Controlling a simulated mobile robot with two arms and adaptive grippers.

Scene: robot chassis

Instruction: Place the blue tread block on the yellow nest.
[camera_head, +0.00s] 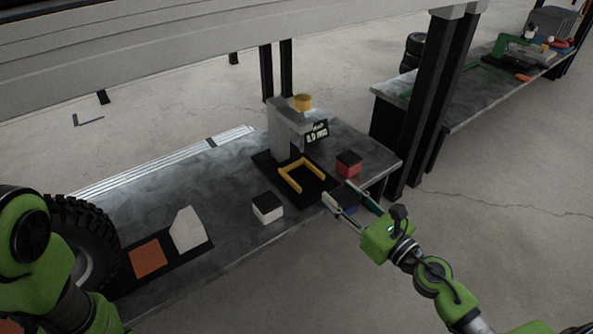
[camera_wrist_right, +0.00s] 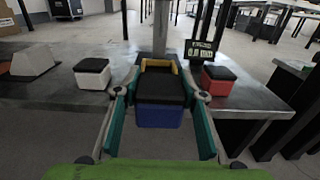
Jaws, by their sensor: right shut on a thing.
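The blue tread block (camera_wrist_right: 160,115) has a black top and sits between the fingers of my right gripper (camera_wrist_right: 167,96), which is shut on it. In the head view my right gripper (camera_head: 343,195) is at the table's front edge, and only a little of the blue block (camera_head: 350,209) shows. The yellow nest (camera_head: 287,181) is a U-shaped frame on a black mat, to the left of and beyond the gripper. In the wrist view the nest (camera_wrist_right: 158,63) shows just past the block, partly hidden by it. My left gripper is out of view.
A white block with a black top (camera_head: 268,210) stands left of the gripper, and a red one (camera_head: 348,168) stands beyond it. A grey post (camera_head: 279,135) with a sign (camera_head: 317,132) rises behind the nest. A white wedge (camera_head: 187,230) and a tyre (camera_head: 85,240) are farther left.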

